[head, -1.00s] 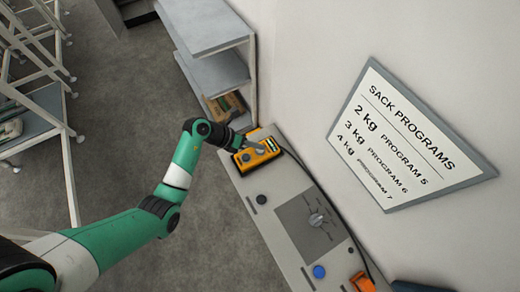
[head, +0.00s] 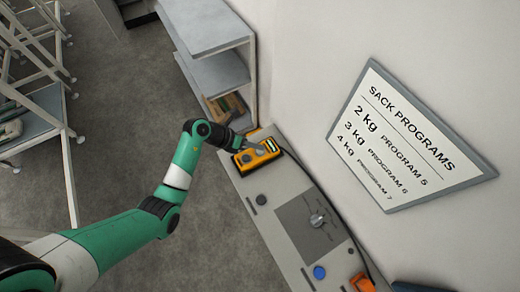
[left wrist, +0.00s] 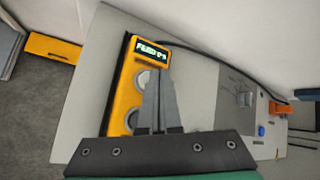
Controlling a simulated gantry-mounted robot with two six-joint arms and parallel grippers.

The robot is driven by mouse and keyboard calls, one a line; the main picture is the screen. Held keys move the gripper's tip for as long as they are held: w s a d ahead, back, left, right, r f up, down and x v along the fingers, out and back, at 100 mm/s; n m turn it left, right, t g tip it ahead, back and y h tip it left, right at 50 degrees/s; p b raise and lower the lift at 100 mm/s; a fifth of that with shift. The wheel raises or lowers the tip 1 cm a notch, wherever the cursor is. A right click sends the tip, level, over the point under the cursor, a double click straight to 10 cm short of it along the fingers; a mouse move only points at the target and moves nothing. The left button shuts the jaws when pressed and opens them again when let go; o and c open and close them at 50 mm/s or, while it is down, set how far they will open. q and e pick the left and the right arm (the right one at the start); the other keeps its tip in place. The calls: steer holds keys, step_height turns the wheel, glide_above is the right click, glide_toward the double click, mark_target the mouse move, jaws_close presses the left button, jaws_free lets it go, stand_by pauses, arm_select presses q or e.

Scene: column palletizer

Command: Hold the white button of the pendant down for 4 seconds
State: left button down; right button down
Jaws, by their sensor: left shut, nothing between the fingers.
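The pendant (head: 245,161) is an orange box with a dark edge, lying at the far end of the grey console. In the left wrist view the pendant (left wrist: 117,100) has a lit display (left wrist: 151,50) at its top and round buttons below. A pale round button (left wrist: 142,80) shows beside my fingers, partly hidden by them. A greyer round button (left wrist: 131,119) is lower down. My left gripper (head: 256,149) is shut and empty, with its fingertips over the pendant's face; it also shows in the left wrist view (left wrist: 158,84). I cannot tell whether the tips touch a button. My right gripper is not in view.
The console (head: 285,197) carries a rotary knob (head: 317,220), a blue button (head: 319,272) and an orange item (head: 361,283). A wall sign (head: 410,140) lists sack programs. Grey shelves (head: 210,65) stand beyond the console. A dark cable runs along the console's wall side.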

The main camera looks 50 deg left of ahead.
mark_target(257, 152)
arm_select(q)
steer(key=shift+f, duration=0.1)
stand_by(0.7)
steer(key=shift+f, duration=0.3)
steer(key=shift+f, duration=0.45)
stand_by(1.7)
steer(key=shift+r, duration=0.15)
stand_by(2.5)
steer(key=shift+r+p, duration=0.7)
steer(key=shift+p, duration=0.25)
step_height(257, 152, up, 5)
steer(key=p, duration=0.5)
steer(key=shift+r+p, duration=0.1)
steer(key=shift+p, duration=0.3)
